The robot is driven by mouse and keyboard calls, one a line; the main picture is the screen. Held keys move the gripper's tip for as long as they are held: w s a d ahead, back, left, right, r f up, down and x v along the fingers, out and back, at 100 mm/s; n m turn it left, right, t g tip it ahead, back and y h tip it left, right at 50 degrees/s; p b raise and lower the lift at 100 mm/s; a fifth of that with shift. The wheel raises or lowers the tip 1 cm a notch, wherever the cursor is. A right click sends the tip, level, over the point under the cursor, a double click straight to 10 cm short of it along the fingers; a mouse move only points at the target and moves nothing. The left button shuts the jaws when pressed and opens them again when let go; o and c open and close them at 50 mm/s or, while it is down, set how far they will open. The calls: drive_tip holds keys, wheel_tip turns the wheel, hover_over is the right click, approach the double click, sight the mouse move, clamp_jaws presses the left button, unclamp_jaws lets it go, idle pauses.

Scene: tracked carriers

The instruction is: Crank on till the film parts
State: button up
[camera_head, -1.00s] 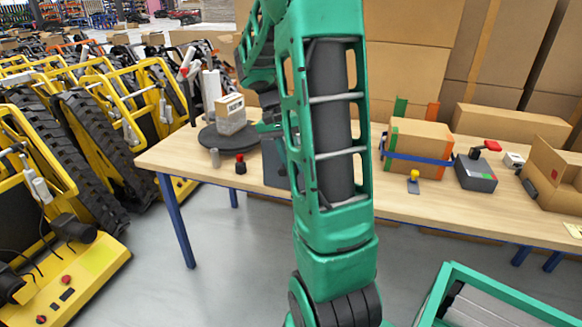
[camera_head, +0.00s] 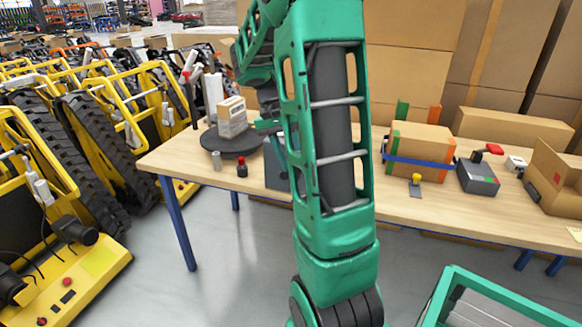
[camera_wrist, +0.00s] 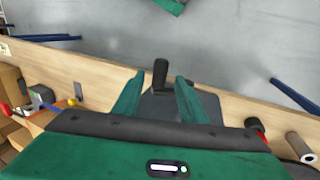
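A small carton (camera_head: 232,114) stands on a dark round turntable (camera_head: 231,146) at the table's left end; its lower part looks greyish, and I cannot make out the film clearly. A white upright roll (camera_head: 212,92) stands behind it. A grey crank housing (camera_head: 276,168) is partly hidden by my arm. In the wrist view a black crank handle (camera_wrist: 160,75) stands up from the grey housing (camera_wrist: 205,104). My gripper (camera_wrist: 159,80) has its two green fingers apart, one on each side of the handle, with gaps visible. The fingertips are hidden in the head view.
To the right are a strapped carton (camera_head: 418,150), a grey device with a red lever (camera_head: 477,177) and an open box (camera_head: 560,178). Yellow tracked carriers (camera_head: 95,265) crowd the left floor.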

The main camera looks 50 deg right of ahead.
drive_tip(key=v, duration=0.8)
drive_tip(key=shift+r, duration=0.4)
drive_tip(key=s+a+f+n+t, duration=0.1)
drive_tip(key=s+a+f+n, duration=0.2)
drive_tip(key=s+a, duration=0.5)
drive_tip(key=s+a+f+n+t+y, duration=0.1)
drive_tip(key=s+a+f+n, duration=0.3)
drive_tip(key=s+a, duration=0.4)
drive_tip(key=s+f+t, duration=0.1)
drive_tip(key=s, duration=0.2)
drive_tip(key=shift+a+f+t+y, duration=0.3)
drive_tip(key=shift+a+f, duration=0.05)
drive_tip(key=shift+w+f, duration=0.25)
drive_tip(key=shift+w, duration=0.4)
